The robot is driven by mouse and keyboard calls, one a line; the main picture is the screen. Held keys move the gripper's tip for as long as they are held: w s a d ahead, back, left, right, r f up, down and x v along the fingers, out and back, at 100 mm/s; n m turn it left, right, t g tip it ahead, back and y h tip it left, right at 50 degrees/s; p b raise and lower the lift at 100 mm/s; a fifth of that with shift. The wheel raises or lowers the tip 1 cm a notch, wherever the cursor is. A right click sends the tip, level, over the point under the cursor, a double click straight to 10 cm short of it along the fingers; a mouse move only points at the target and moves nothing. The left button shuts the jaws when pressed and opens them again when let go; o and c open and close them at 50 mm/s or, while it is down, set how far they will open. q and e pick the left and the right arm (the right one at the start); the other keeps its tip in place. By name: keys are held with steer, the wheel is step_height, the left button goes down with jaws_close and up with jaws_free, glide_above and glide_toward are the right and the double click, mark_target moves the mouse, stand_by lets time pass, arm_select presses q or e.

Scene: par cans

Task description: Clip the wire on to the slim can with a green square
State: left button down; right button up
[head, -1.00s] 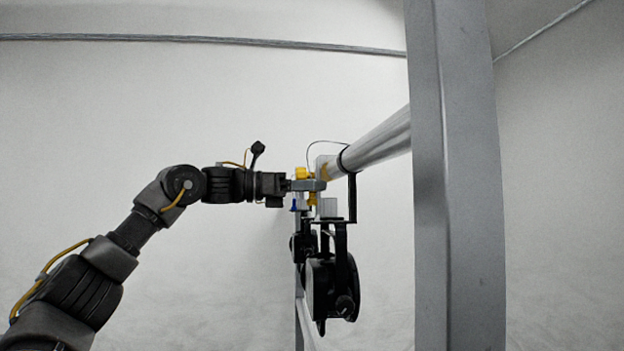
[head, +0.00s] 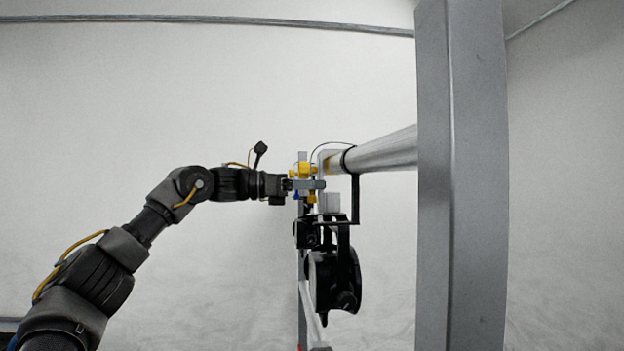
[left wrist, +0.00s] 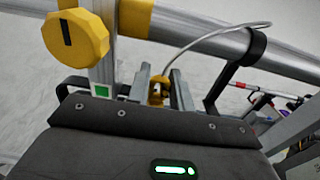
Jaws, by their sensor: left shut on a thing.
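My left gripper (head: 316,185) is at the bar end, beside the hanging black cans. In the left wrist view its two grey fingers (left wrist: 161,92) are shut on a yellow clip (left wrist: 157,88). The silver wire (left wrist: 190,46) arches from near the clip towards the bar; it shows as a thin loop in the head view (head: 329,144). A green square (left wrist: 102,91) sits on a pale upright piece left of the fingers. A larger black can (head: 335,280) hangs below the gripper, with a smaller black body (head: 305,234) beside it. Which can bears the square is unclear. My right gripper is out of view.
A black strap (left wrist: 254,48) wraps the bar. A yellow knob (left wrist: 76,35) stands close left of the fingers. Left of the cans is open.

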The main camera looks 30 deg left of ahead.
arm_select(q)
steer(key=shift+w+a, duration=0.1)
steer(key=shift+w, duration=0.05)
steer(key=shift+f+p, duration=0.35)
steer(key=shift+p, duration=0.05)
stand_by(0.9)
steer(key=shift+f, duration=0.95)
stand_by(1.3)
steer(key=c, duration=1.2)
jaws_free()
steer(key=shift+o, duration=0.2)
steer(key=shift+b, duration=0.3)
steer(key=shift+a, duration=0.15)
steer(key=b+v, duration=0.2)
steer(key=v, duration=0.8)
steer(key=shift+s+a+b, duration=0.15)
steer(key=shift+s+b, duration=0.15)
